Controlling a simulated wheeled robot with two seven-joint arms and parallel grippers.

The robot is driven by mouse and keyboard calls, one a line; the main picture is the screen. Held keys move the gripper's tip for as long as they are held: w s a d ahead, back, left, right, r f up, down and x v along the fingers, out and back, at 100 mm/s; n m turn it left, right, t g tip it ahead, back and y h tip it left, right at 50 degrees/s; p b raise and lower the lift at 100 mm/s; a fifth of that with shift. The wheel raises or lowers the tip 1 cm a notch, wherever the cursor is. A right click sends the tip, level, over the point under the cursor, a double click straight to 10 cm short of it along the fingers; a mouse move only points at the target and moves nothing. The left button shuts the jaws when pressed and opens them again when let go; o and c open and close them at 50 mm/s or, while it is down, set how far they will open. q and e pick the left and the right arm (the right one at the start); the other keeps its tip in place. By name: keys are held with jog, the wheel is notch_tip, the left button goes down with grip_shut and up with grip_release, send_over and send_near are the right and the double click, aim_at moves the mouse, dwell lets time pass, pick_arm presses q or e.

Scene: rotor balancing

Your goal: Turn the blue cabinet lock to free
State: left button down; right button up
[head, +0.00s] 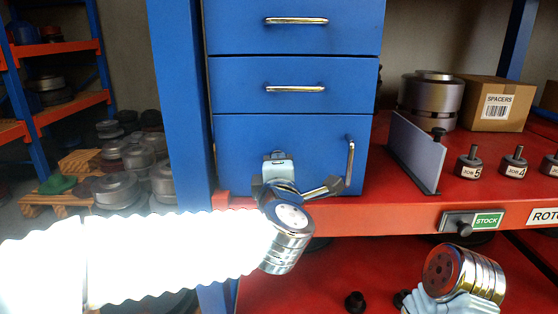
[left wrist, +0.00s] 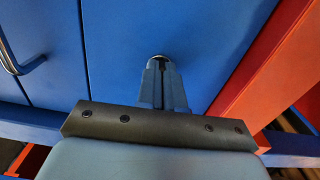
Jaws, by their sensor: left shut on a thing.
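The blue cabinet (head: 290,135) has two drawers above a lower door with a vertical chrome handle (head: 350,165). My left gripper (head: 277,155) is at the lower part of this door, left of the handle. In the left wrist view its two fingers (left wrist: 160,75) are close together and point at the blue face. A small round metal piece, apparently the lock (left wrist: 158,58), shows at the fingertips, and the fingers are shut on it. Most of the lock is hidden by the fingers, so its turned position cannot be told. My right gripper is not in view.
A red shelf (head: 470,190) extends right of the cabinet with a grey upright plate (head: 415,150), a metal rotor (head: 430,97), a SPACERS box (head: 495,103) and labelled knobs. A blue post (head: 180,90) stands close left of the cabinet. My right wrist is at the lower right.

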pick_arm(q)
jog(key=shift+m, duration=0.4)
jog(key=c, duration=1.3)
grip_release()
jog(key=s+b, duration=0.1)
jog(key=s, duration=1.2)
jog(key=shift+s+b, duration=0.4)
